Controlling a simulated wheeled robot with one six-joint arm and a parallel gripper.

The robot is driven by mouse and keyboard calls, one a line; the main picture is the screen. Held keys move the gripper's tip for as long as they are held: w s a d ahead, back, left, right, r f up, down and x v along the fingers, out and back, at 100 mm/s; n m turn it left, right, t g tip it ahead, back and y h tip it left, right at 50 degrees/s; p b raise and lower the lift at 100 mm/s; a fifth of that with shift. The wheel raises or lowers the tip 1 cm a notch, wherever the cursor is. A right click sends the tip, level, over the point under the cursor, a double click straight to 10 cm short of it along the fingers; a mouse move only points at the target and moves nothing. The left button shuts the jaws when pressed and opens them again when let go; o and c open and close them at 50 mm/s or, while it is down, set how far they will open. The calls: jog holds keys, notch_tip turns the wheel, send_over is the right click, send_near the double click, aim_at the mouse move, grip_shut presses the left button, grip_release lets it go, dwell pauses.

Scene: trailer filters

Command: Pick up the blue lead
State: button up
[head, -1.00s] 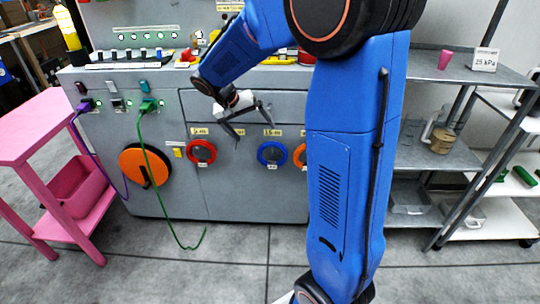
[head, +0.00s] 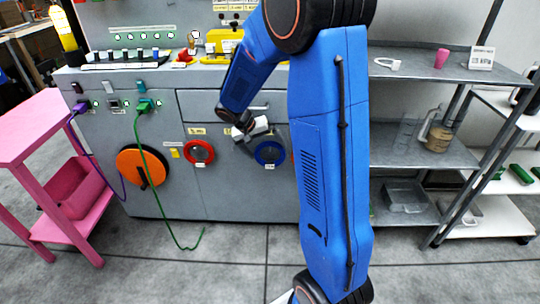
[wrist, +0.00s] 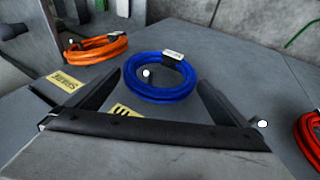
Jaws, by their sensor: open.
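The blue lead (head: 270,152) is a round coil with a dark plug end, hanging on a white peg on the grey cabinet front. In the wrist view the blue lead (wrist: 160,96) lies ahead of my gripper (wrist: 165,82), between the two spread fingers. My gripper is open with nothing held, and the coil looks just beyond or level with the fingertips; I cannot tell if they touch. In the head view my gripper (head: 262,130) is at the upper left of the coil, partly hiding its top.
A red coil (head: 200,152) hangs left of the blue one. An orange coil (wrist: 96,48) hangs on its other side, hidden by my arm in the head view. A plugged-in green cable (head: 165,190) trails to the floor. A pink stand (head: 40,145) and grey shelving (head: 430,155) flank the cabinet.

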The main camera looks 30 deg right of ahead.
jog(key=shift+x, duration=1.8)
jog(key=c, duration=0.9)
jog(key=shift+c, duration=0.2)
jog(key=shift+r, duration=0.65)
jog(key=shift+s+a+r, duration=0.2)
jog(key=shift+s+r, duration=0.05)
jog(key=shift+r, duration=0.35)
jog(key=shift+s+a+r, duration=0.15)
jog(key=shift+s+r, duration=0.05)
jog(key=shift+r, duration=0.35)
jog(key=s+a, duration=0.9)
jog(key=s, duration=0.5)
jog(key=shift+a, duration=0.2)
